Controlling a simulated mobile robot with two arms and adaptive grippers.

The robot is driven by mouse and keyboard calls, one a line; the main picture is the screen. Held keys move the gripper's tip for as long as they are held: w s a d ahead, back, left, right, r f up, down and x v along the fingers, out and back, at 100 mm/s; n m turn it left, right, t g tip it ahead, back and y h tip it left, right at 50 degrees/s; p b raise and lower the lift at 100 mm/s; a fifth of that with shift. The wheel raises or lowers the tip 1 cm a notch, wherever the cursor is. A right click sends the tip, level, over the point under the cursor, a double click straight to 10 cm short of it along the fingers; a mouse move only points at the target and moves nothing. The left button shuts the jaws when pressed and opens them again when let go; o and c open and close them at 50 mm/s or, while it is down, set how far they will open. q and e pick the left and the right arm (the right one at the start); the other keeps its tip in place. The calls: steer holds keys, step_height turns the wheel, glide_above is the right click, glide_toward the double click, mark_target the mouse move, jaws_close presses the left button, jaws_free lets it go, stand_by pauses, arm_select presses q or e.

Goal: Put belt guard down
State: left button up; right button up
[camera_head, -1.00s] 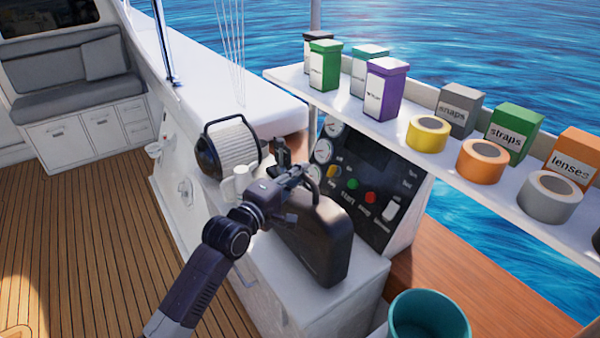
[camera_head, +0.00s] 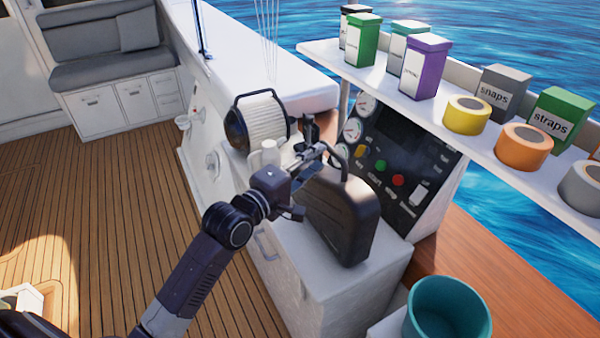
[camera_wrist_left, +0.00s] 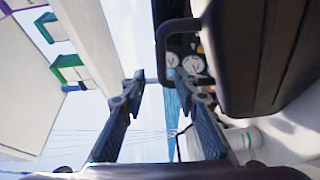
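The belt guard (camera_head: 340,215), which I take to be the dark rounded case with a loop handle, stands upright on the white counter (camera_head: 305,265). My left gripper (camera_head: 324,151) is at the top of its handle. In the left wrist view the fingers (camera_wrist_left: 160,80) are spread apart. The guard's dark body (camera_wrist_left: 255,60) fills the upper right there, and its handle loop shows around and between the fingertips. I see no finger pressed on the handle; exact contact is unclear. My right gripper is out of view.
A black-framed white ribbed cylinder (camera_head: 260,122) and a white mug (camera_head: 266,155) stand behind the gripper. A gauge panel (camera_head: 400,160) rises behind the guard. A shelf (camera_head: 385,85) with boxes and tape rolls runs above right. A teal bucket (camera_head: 447,312) stands at front right.

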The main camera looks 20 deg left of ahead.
arm_select(q)
steer(key=b+v, duration=0.1)
steer(key=v, duration=0.5)
stand_by(0.3)
